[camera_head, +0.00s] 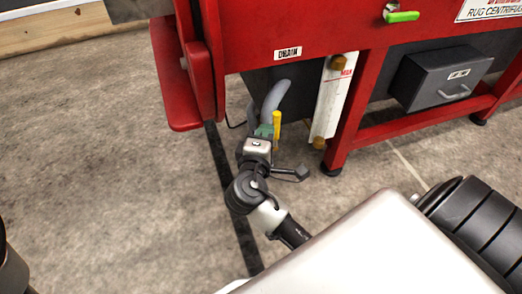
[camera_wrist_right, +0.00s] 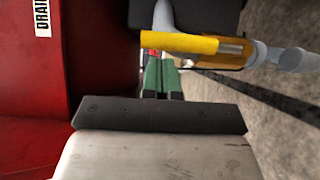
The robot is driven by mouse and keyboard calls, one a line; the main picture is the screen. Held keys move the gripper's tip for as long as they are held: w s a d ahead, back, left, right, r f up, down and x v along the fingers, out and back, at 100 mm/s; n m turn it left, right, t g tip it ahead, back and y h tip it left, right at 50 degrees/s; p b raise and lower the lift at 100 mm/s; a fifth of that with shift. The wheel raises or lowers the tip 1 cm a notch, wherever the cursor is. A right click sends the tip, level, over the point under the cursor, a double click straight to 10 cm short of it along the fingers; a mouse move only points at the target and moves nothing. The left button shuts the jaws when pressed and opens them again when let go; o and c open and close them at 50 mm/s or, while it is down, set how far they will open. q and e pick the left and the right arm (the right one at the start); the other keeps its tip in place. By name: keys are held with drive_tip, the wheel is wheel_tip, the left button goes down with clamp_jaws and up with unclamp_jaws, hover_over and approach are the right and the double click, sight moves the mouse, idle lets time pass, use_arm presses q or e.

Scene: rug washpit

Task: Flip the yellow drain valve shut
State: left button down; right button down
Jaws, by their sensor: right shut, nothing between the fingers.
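The yellow drain valve handle (camera_head: 276,125) stands upright in the head view, beside the grey drain hose under the red machine. In the right wrist view the yellow handle (camera_wrist_right: 180,44) lies across the upper middle, with a metal valve body and grey pipe to its right. My right gripper (camera_head: 264,131) is just left of the handle in the head view. In the wrist view its green fingertips (camera_wrist_right: 161,76) are together and empty, close to the handle's near side. I cannot tell whether they touch it. My left gripper is not in view.
The red machine frame (camera_head: 290,30) with a DRAIN label (camera_head: 288,53) rises behind the valve. A white gauge board (camera_head: 332,100) stands right of it, and a grey drawer box (camera_head: 440,78) sits farther right. Concrete floor (camera_head: 100,170) is clear at left.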

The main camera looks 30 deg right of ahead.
drive_tip(key=shift+w+d, duration=0.5)
drive_tip(key=shift+d, duration=0.05)
